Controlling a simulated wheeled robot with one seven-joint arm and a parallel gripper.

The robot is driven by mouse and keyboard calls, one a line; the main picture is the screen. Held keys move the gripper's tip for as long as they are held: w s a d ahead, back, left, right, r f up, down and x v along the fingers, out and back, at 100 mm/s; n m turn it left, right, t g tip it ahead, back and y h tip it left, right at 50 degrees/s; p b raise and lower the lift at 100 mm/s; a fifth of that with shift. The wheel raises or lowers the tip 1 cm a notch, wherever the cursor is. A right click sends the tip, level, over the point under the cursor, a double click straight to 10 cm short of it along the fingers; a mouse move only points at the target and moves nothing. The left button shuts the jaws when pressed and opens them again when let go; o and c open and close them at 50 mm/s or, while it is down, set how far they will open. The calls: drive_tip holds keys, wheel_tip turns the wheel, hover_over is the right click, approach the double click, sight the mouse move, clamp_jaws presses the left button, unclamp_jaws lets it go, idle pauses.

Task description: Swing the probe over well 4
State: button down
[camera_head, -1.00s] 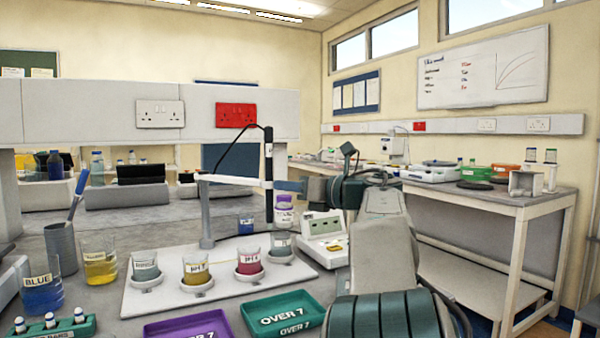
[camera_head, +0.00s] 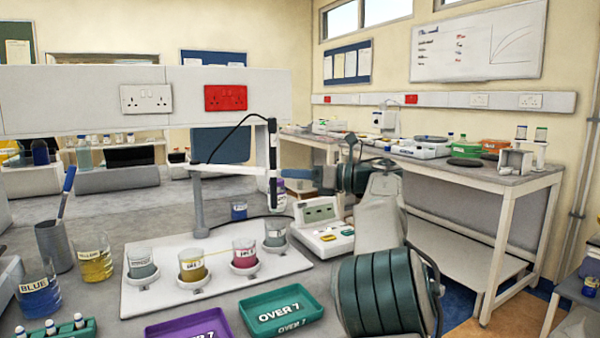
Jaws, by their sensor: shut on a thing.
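The dark, pen-like probe (camera_head: 273,165) hangs upright from a white swing arm (camera_head: 232,170) on a grey post (camera_head: 198,210). Its lower tip is above the rearmost right beaker (camera_head: 275,236), apart from its rim. That beaker stands at the right end of a row on a white board (camera_head: 225,277), after a grey one (camera_head: 141,263), a yellow pH 7 one (camera_head: 191,265) and a pink one (camera_head: 244,254). My wrist is right of the probe. My gripper is shut on the probe; its fingertips are hard to make out.
A white meter (camera_head: 322,225) stands right of the beakers, close to my arm. Purple (camera_head: 186,327) and green (camera_head: 279,312) trays lie in front. A pen pot (camera_head: 54,245), blue beaker (camera_head: 39,296) and yellow beaker (camera_head: 94,262) stand at left.

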drive_tip(key=shift+a, duration=0.1)
drive_tip(key=c, duration=1.4)
unclamp_jaws()
drive_tip(key=shift+a, duration=0.1)
drive_tip(key=shift+d, duration=0.2)
drive_tip(key=v, duration=1.3)
drive_tip(key=shift+s+d, duration=0.15)
drive_tip(key=shift+d, duration=0.15)
